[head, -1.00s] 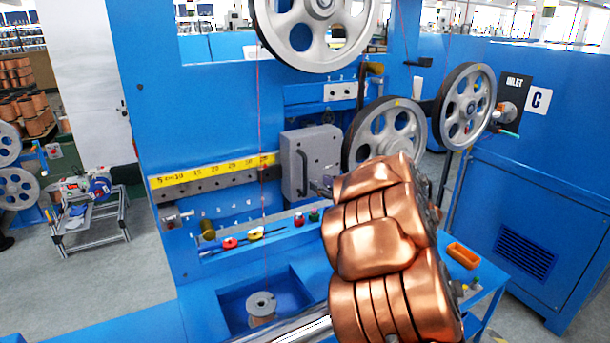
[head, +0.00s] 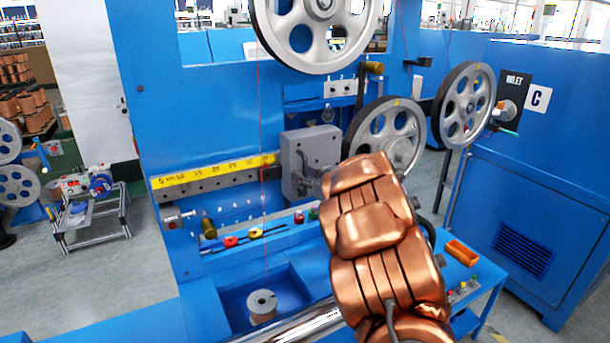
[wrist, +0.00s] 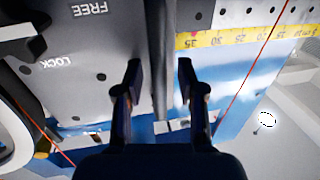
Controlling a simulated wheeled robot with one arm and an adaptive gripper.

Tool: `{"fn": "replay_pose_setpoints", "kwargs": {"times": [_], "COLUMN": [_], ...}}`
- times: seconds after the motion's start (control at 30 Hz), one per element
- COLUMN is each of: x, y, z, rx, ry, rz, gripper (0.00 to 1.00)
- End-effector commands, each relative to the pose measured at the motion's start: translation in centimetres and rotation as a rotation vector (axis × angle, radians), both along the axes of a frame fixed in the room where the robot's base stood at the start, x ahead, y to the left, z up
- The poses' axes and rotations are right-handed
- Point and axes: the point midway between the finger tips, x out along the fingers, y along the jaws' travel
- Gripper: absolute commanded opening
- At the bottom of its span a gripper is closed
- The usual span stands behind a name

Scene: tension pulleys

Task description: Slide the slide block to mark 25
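The slide block (head: 318,150) is a grey plate on the blue machine's rail, at the right end of the yellow scale (head: 215,170). In the wrist view the block (wrist: 85,50) fills the upper left, with FREE and LOCK printed upside down. The scale (wrist: 215,40) is upside down there, and 35 is its mark nearest the block; 25 lies farther right. My gripper (wrist: 157,75) is open, its two dark fingers apart in front of the block's scale-side edge. I cannot tell whether they touch it. In the head view my copper-coloured arm mostly hides the gripper.
Grey pulleys (head: 387,135) stand close to the right of the block, and a large one (head: 315,30) is above. A thin red wire (head: 261,110) hangs in front of the scale. A spool (head: 262,305) sits in the recess below. Small coloured knobs (head: 255,233) line a ledge.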

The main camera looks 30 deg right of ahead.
Motion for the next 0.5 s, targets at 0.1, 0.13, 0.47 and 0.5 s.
{"fn": "replay_pose_setpoints", "kwargs": {"times": [0.1, 0.13, 0.47, 0.5], "x": [-0.02, -0.02, -0.04, -0.04], "y": [-0.01, -0.02, -0.02, -0.02], "z": [0.00, 0.00, -0.01, -0.01], "rx": [0.000, 0.000, 0.000, 0.000], "ry": [0.000, 0.000, 0.001, 0.001], "rz": [0.000, -0.001, -0.001, -0.001], "gripper": [0.34, 0.31, 0.00, 0.00]}}
